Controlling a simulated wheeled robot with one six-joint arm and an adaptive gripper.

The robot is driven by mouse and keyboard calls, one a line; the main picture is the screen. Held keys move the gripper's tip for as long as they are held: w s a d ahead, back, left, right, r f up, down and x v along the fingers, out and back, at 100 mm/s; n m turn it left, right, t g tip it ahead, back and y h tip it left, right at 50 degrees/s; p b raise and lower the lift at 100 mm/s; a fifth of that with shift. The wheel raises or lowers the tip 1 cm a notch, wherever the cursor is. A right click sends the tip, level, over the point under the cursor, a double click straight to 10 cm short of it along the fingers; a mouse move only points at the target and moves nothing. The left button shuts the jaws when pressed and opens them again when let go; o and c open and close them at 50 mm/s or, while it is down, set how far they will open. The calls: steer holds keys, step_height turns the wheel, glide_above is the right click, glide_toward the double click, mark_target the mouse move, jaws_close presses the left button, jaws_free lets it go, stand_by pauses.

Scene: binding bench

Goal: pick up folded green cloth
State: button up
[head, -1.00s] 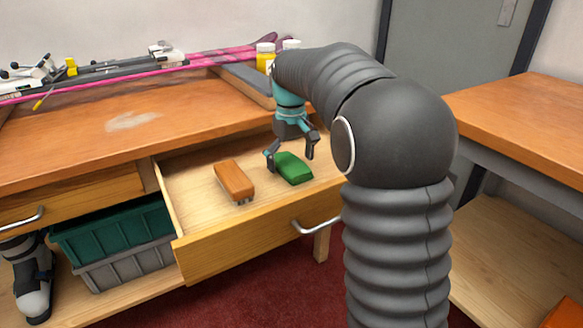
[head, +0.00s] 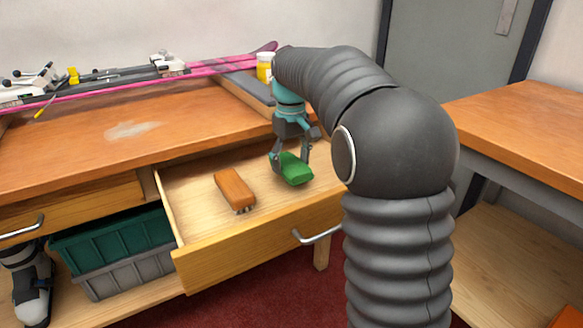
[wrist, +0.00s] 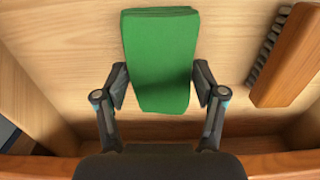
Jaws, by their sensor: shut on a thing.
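The folded green cloth (head: 294,168) is in the open drawer (head: 222,247), toward its right side. In the wrist view the cloth (wrist: 160,60) is a green folded block reaching up from between the fingers. My gripper (head: 291,164) is over it, pointing down, with a finger on each side. In the wrist view my gripper (wrist: 160,88) is shut on the near part of the cloth. I cannot tell whether the cloth is clear of the drawer floor.
A wooden brush (head: 235,190) lies in the drawer left of the cloth; it also shows in the wrist view (wrist: 292,62). The bench top (head: 100,135) carries pink skis (head: 200,66) at the back and a yellow jar (head: 265,68). Green and grey crates (head: 115,240) sit below.

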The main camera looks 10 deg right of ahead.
steer(key=shift+d+r, duration=0.1)
steer(key=shift+r, duration=0.85)
steer(key=s+d+r, duration=0.6)
steer(key=s, duration=0.3)
steer(key=shift+s+d+r, duration=0.2)
steer(key=shift+d+r, duration=0.05)
steer(key=shift+d, duration=0.1)
steer(key=o, duration=0.5)
steer(key=shift+c, duration=0.2)
steer(key=c, duration=0.4)
steer(key=shift+c, duration=0.2)
steer(key=shift+d, duration=0.1)
